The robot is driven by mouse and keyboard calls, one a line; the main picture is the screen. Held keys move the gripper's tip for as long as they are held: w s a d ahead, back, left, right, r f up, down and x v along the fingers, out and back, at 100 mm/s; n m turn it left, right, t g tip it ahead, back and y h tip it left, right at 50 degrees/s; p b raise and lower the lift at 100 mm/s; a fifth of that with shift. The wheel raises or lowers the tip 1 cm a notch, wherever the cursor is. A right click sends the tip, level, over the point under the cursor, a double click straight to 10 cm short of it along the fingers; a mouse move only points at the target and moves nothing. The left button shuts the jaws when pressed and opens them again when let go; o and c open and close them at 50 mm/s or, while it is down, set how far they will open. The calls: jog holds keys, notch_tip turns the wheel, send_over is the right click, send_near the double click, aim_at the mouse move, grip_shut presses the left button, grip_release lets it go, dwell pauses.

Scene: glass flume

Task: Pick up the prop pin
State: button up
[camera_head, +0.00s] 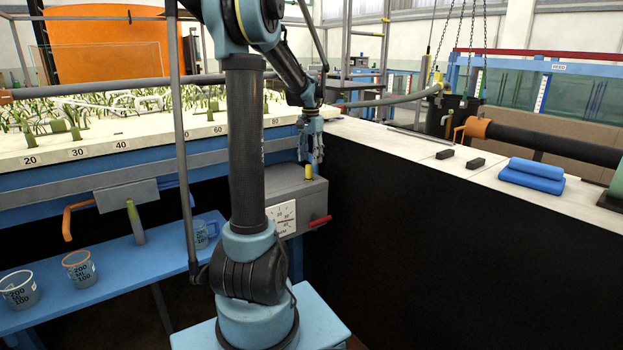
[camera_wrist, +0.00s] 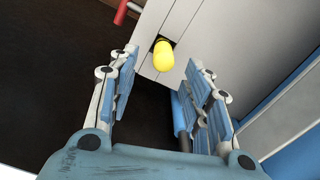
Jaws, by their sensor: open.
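The prop pin looks to be the small yellow upright piece (camera_head: 308,172) on top of the grey box (camera_head: 312,212). In the wrist view the yellow pin (camera_wrist: 163,55) has a rounded end and stands at a dark slot in the grey top. My gripper (camera_head: 313,158) hangs just above the pin in the head view, fingers pointing down. In the wrist view my gripper (camera_wrist: 160,80) is open, with one finger on each side and the pin beyond the gap between the tips. Nothing is between the fingers.
The box has a dial (camera_head: 281,216) and a red handle (camera_head: 320,221). A blue rail (camera_head: 285,145) and pale planted bed (camera_head: 130,140) lie to the left. A black wall (camera_head: 430,250) with a pale top stands right. Cups (camera_head: 80,268) sit on a blue shelf (camera_head: 130,285).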

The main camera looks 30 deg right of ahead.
aim_at(308, 165)
jog(key=shift+w+a+f, duration=0.1)
jog(key=shift+a+f, duration=0.05)
jog(key=shift+f, duration=1.5)
jog(key=shift+w+a+f, duration=0.1)
jog(key=shift+a+f, duration=0.05)
jog(key=shift+f, duration=1.45)
grip_shut()
